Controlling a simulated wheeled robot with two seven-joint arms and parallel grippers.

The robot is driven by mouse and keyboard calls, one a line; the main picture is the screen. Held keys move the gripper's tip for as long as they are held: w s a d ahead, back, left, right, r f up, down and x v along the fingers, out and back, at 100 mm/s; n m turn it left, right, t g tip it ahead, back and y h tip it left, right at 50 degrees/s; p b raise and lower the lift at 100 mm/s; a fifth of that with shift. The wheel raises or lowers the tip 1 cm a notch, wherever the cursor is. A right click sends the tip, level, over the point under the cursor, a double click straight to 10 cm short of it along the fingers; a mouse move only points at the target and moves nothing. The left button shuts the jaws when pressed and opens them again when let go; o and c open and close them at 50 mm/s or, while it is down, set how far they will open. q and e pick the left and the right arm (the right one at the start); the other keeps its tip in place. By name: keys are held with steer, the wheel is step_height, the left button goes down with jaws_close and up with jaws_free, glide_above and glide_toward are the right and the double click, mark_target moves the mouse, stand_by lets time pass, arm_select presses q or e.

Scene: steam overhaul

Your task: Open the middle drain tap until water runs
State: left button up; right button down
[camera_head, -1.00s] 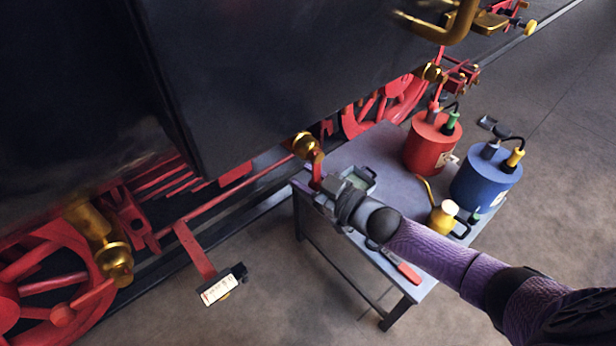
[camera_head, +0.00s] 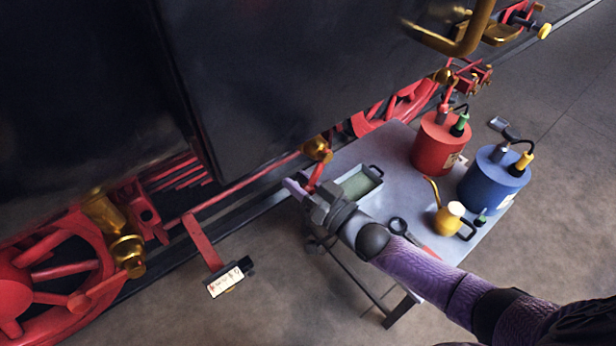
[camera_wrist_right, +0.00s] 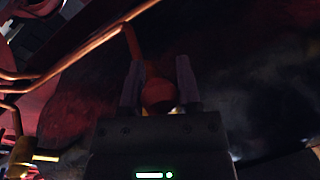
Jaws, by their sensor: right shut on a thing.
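The middle drain tap (camera_head: 317,149) is a brass body with a red lever (camera_head: 313,177) under the dark side of the engine. The lever hangs down and slants to the left. My right gripper (camera_head: 298,190) is shut on the lever's lower end. In the right wrist view the lever's round red end (camera_wrist_right: 158,92) sits between the two fingers. The fingers hide part of the lever, and I cannot make out any flow of water. My left gripper is out of view.
A grey table (camera_head: 400,165) stands just right of the tap. It holds a shallow tray (camera_head: 376,184), a red can (camera_head: 440,145), a blue can (camera_head: 492,180) and a yellow oil can (camera_head: 449,220). A label plate (camera_head: 225,283) juts out at lower left.

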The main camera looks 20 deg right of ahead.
steer(key=a+r+m+t+h+p, duration=0.1)
steer(key=r+m+p, duration=0.1)
steer(key=m, duration=0.4)
steer(key=s+a+r+m+t+h+p, duration=0.1)
steer(key=a+r+m+p, duration=0.1)
steer(key=r+m, duration=0.3)
steer(key=m, duration=0.2)
steer(key=shift+m+t+h, duration=0.3)
steer(key=shift+c, duration=2.4)
jaws_free()
steer(key=shift+o, duration=0.9)
steer(key=shift+f, duration=0.1)
